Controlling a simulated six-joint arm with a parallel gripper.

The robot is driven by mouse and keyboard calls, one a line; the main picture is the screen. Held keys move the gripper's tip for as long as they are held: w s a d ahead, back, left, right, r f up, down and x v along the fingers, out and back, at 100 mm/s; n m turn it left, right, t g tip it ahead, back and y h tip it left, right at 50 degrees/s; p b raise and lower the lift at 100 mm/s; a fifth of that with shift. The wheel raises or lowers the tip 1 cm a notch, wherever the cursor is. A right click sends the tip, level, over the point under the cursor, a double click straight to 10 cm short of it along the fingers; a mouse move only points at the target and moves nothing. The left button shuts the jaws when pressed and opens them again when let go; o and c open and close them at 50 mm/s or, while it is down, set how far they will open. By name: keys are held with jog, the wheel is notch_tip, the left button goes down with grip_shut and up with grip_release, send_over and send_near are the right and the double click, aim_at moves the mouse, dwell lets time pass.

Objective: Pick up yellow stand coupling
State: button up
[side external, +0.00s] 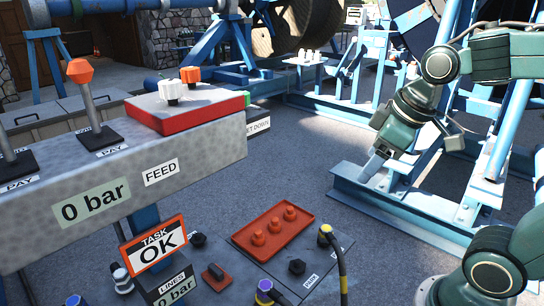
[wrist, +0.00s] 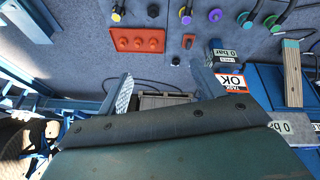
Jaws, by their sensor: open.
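My gripper (side external: 374,168) hangs high to the right of the panel, well apart from the coupling. In the wrist view my gripper (wrist: 164,88) has its two fingers spread with nothing between them. In the side view the fingers are small and partly hidden by the wrist.
The red tray (side external: 258,252) holds three orange caps. A purple coupling (side external: 264,288) and a black knob (side external: 297,267) are close to it. A grey console (side external: 205,130) stands at the left. Blue steel framework (side external: 400,215) lies under my gripper. Open floor lies between console and framework.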

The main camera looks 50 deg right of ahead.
jog(key=w+d+f+n+g, duration=0.1)
jog(key=w+d+f+n, duration=0.35)
jog(key=w, duration=0.45)
jog(key=n+g, duration=0.4)
jog(key=n, duration=0.7)
send_over(327, 227)
notch_tip(327, 227, down, 27)
jog(key=shift+m, duration=0.25)
jog(key=shift+d+f, duration=0.15)
jog(key=shift+f, duration=4.05)
jog(key=shift+f, duration=2.6)
jog(key=shift+c, duration=0.2)
jog(key=c, duration=1.1)
